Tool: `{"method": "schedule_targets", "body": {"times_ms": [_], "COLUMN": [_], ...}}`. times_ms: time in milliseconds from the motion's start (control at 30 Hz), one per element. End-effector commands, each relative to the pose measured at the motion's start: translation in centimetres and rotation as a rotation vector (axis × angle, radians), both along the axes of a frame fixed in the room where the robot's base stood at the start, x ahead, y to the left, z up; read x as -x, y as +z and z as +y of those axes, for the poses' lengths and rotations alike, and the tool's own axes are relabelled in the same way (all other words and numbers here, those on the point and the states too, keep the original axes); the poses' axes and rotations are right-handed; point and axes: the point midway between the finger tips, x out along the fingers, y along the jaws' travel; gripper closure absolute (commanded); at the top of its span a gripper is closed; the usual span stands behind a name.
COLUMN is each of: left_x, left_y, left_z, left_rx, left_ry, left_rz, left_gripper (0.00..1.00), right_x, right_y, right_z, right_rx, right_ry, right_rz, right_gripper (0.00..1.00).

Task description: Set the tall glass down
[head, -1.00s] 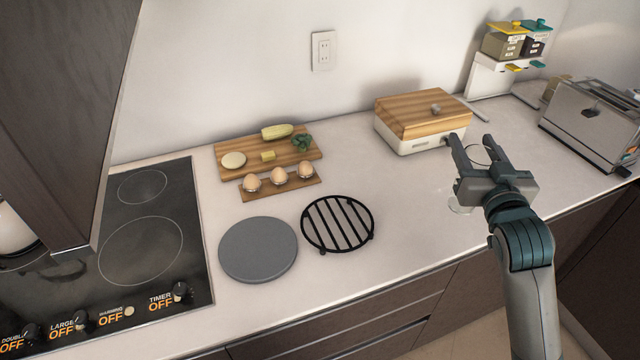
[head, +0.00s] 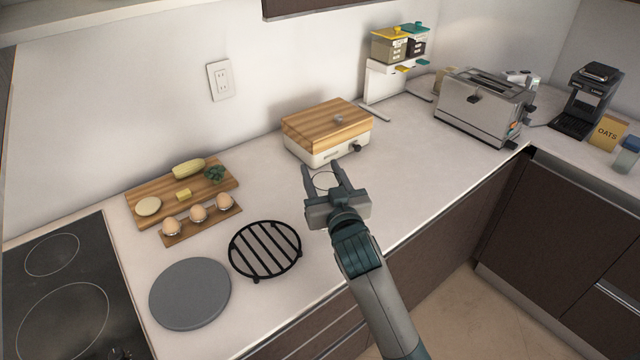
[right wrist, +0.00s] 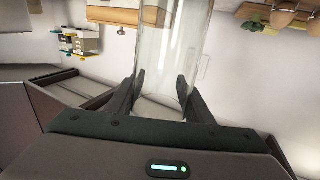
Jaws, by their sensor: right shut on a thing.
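The tall glass (right wrist: 172,50) is clear and stands between the fingers of my right gripper in the right wrist view. My right gripper (head: 322,180) is shut on it. In the head view only the glass's thin round rim shows between the fingertips, and the gripper hides the rest. The gripper is over the front part of the pale counter (head: 420,170), in front of the wood-lidded white box. I cannot tell whether the glass's base touches the counter. My left gripper is not in view.
A black trivet (head: 265,250) and grey round plate (head: 190,293) lie left of the gripper. The white box (head: 328,132) stands behind it. A toaster (head: 484,106) is at right. Egg holder (head: 200,221) and cutting board (head: 137,196) lie at left. Counter right of the gripper is clear.

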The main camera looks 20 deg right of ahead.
Motion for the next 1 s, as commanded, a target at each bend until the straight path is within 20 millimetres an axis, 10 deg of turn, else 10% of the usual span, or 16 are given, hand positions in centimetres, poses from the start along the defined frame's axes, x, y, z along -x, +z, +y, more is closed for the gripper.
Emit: {"method": "schedule_targets", "body": {"times_ms": [1000], "left_x": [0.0], "left_y": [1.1], "left_z": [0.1], "left_rx": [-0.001], "left_ry": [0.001], "left_rz": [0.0], "left_gripper": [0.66], "right_x": [-0.1], "right_y": [-4.1], "right_z": [0.3], "right_rx": [0.0], "right_ry": [0.0], "right_rz": [-0.003], "right_gripper": [0.99]}}
